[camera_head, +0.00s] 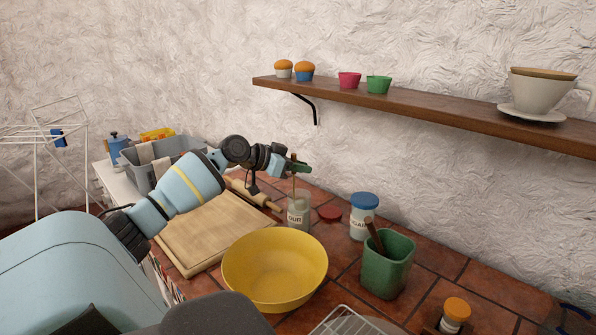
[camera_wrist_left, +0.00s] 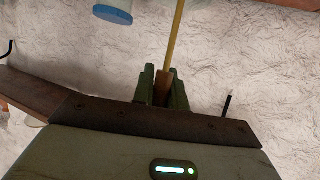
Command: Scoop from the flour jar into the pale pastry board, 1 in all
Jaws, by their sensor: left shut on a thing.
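The flour jar (camera_head: 299,217) is a glass jar with a partly hidden label, standing open on the tiled counter behind the yellow bowl. My left gripper (camera_head: 299,167) is above its mouth, shut on the scoop. The scoop's thin handle (camera_head: 294,185) points down toward the jar mouth; its lower end is hidden. In the left wrist view the fingers (camera_wrist_left: 162,88) close on the brown grip of the scoop (camera_wrist_left: 174,40). The pale pastry board (camera_head: 205,237) lies left of the jar, partly behind my left arm. My right gripper is not in view.
A yellow bowl (camera_head: 275,270) stands in front of the jar. A rolling pin (camera_head: 255,195) lies by the board. A wall shelf (camera_head: 430,108) runs above.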

